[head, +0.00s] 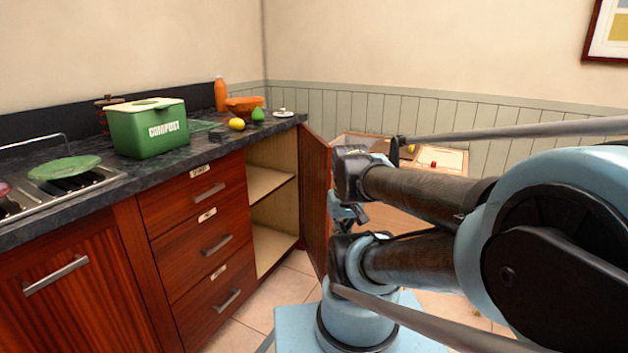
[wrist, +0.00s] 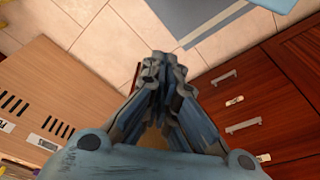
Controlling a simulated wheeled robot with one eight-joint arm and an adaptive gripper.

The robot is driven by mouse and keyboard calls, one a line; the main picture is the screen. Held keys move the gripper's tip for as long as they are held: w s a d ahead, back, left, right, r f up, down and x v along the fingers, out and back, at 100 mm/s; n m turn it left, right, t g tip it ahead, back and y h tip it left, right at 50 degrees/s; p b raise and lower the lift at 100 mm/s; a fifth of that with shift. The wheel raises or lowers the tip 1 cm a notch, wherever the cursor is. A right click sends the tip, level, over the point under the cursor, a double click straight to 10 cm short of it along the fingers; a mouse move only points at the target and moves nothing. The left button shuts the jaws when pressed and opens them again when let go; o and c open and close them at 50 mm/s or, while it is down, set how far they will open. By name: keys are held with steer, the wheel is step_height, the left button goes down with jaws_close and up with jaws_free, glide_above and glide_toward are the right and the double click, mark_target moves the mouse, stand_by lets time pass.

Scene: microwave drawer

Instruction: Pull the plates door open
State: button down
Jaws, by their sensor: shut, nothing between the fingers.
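The wooden cabinet door (head: 316,200) at the right end of the counter stands swung wide open in the head view. I see no readable label on it, so I cannot confirm it is the plates door. The cabinet (head: 270,190) behind it shows a pale interior with one shelf, and no plates are visible inside. My gripper (wrist: 165,75) is shut and empty in the wrist view, pointing down over the tiled floor. In the head view my arm mostly hides it, beyond the door's free edge. I cannot tell whether it touches the door.
Drawers with bar handles (head: 209,192) stand left of the open cabinet and also show in the wrist view (wrist: 243,125). A green compost bin (head: 150,128), orange bowl (head: 243,104) and bottle (head: 220,95) stand on the counter. A wooden table (head: 440,162) is behind my arm.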

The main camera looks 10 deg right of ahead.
steer(key=shift+d, duration=0.1)
steer(key=w+r+n, duration=0.5)
steer(key=w+r, duration=0.3)
steer(key=w+a+r+n+g+h, duration=0.15)
steer(key=w+n, duration=0.35)
steer(key=w, duration=0.6)
steer(key=w+a+r+n+h, duration=0.2)
steer(key=w+n, duration=0.2)
steer(key=w, duration=0.7)
steer(key=w+a+f+n, duration=0.2)
steer(key=w+n, duration=0.1)
steer(key=w, duration=0.3)
steer(key=w+a+f+n, duration=0.2)
steer(key=w, duration=0.4)
steer(key=w+d+f, duration=0.1)
steer(key=d+f, duration=0.6)
steer(key=f, duration=0.2)
steer(key=shift+w+d+h, duration=0.25)
steer(key=shift+d+h, duration=0.05)
steer(key=shift+h, duration=0.15)
